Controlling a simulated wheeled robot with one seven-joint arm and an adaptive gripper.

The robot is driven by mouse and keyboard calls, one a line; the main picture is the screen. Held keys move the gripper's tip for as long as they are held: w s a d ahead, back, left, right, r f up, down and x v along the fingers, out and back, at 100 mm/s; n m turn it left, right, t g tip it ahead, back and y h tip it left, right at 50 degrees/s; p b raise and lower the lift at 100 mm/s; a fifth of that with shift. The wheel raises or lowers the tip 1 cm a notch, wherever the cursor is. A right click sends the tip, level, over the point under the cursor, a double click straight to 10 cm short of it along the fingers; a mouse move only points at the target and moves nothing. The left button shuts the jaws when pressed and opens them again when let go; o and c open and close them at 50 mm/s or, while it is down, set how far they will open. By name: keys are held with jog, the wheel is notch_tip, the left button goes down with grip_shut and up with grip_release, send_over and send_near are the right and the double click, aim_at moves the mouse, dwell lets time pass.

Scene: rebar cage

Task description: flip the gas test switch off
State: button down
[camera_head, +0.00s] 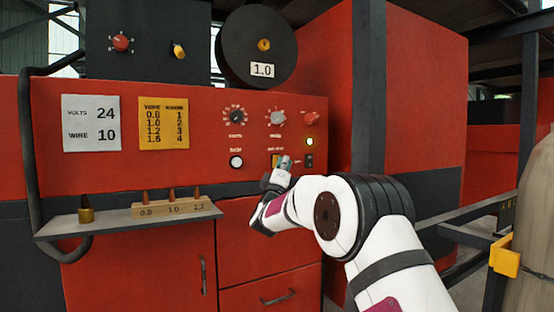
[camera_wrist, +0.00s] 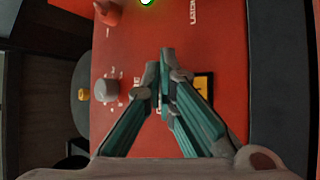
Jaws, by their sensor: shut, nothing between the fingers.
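The gas test switch appears to be the small yellow-plated switch (camera_head: 275,160) low on the red panel, under a small label too blurred to read. In the wrist view its yellow plate with a dark edge (camera_wrist: 205,84) shows just right of my fingers; its lever is hidden or too small to make out. My gripper (camera_head: 285,162) is shut and empty, in front of the panel, overlapping the right side of that plate. In the wrist view the fingertips (camera_wrist: 160,62) are close together, pointing at the panel. I cannot tell whether they touch it.
A black switch (camera_head: 309,160) sits right of my gripper, under a lit green lamp (camera_head: 310,141). Above are a grey knob (camera_head: 277,117), a red knob (camera_head: 310,117) and a black dial (camera_head: 235,115). A white button (camera_head: 236,162) is left. A shelf (camera_head: 120,222) juts out lower left.

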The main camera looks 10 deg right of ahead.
jog(key=shift+w, duration=0.15)
dwell(0.5)
jog(key=shift+w+a, duration=0.1)
jog(key=shift+w, duration=0.15)
jog(key=shift+w+a+r+b, duration=0.1)
jog(key=shift+w+b, duration=0.2)
dwell(0.6)
jog(key=shift+s, duration=0.1)
jog(key=shift+s+d, duration=0.25)
jog(key=shift+s, duration=0.4)
jog(key=shift+s, duration=0.1)
jog(key=shift+s+d+f+p, duration=0.15)
jog(key=shift+s+d, duration=0.1)
jog(key=shift+s, duration=0.5)
jog(key=shift+s+d+f+p, duration=0.1)
jog(key=shift+s+d, duration=0.15)
jog(key=shift+s, duration=0.5)
jog(key=shift+s+d+f+p, duration=0.15)
jog(key=shift+s+d, duration=0.1)
jog(key=shift+s, duration=0.5)
